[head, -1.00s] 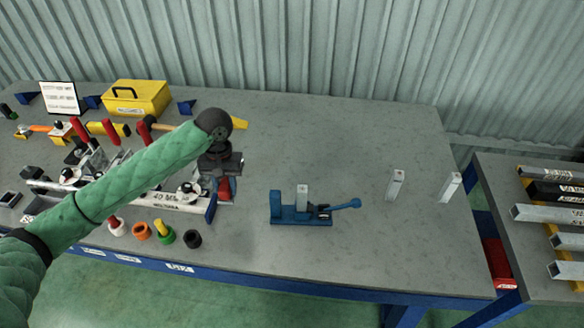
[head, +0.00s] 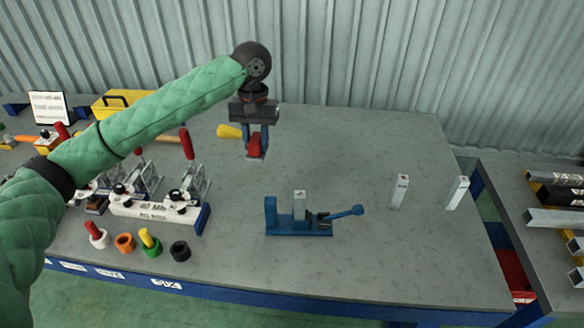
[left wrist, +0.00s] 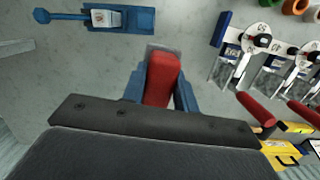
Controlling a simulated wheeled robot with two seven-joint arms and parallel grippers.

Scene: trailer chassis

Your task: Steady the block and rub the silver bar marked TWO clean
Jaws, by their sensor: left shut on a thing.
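My left gripper (head: 257,150) is shut on a red block-shaped tool (head: 255,144) with a grey underside, held above the table, behind and left of the blue vise. The left wrist view shows the red tool (left wrist: 162,80) between my blue fingers. The blue vise (head: 285,229) stands near the table's front, its handle pointing right. A silver bar (head: 299,205) stands upright in it. Two more silver bars stand upright at the right, one nearer (head: 399,191) and one farther right (head: 457,193). The marks on the bars are too small to read. My right gripper is out of view.
A white clamp fixture (head: 150,206) with red-handled clamps fills the left of the table. Several coloured cups, among them a black one (head: 180,250), line the front. A yellow box (head: 118,104) stands behind. A side rack (head: 560,218) holds bars. The table around the vise is clear.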

